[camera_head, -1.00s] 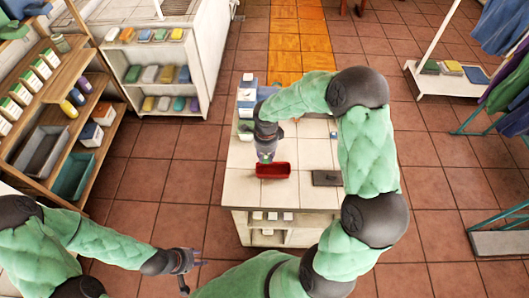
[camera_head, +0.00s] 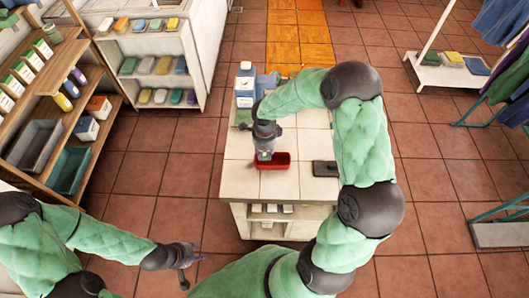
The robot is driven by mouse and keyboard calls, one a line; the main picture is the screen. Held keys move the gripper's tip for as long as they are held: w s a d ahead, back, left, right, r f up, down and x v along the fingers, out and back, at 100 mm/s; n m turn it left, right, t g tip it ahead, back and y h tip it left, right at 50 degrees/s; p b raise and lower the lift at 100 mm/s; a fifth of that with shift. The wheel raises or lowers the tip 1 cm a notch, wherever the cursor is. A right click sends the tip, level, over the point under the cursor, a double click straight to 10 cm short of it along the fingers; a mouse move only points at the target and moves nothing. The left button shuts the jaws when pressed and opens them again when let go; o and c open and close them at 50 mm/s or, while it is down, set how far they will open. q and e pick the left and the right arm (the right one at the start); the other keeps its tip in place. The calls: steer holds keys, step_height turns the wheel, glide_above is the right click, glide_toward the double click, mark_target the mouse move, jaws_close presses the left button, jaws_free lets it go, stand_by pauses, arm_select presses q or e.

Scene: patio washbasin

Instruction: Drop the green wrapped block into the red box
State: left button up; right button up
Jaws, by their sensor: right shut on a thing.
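The red box (camera_head: 280,161) sits on the tiled top of the white counter, near its front edge. My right gripper (camera_head: 264,154) points down over the left part of the red box and hides that part. It is shut on the green wrapped block, of which only a small bit shows between the fingers. I cannot tell whether the block is inside the rim or just above it. My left gripper (camera_head: 193,267) is open and empty, over the floor left of the counter.
A white bottle (camera_head: 245,80) and a blue container (camera_head: 268,86) stand at the counter's back left. A dark flat slab (camera_head: 326,168) lies right of the red box. Stocked shelves (camera_head: 155,65) stand at the left; the floor around the counter is clear.

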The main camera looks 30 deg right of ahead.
steer(key=o, duration=0.9)
steer(key=shift+o, duration=0.2)
step_height(320, 180, up, 12)
stand_by(0.5)
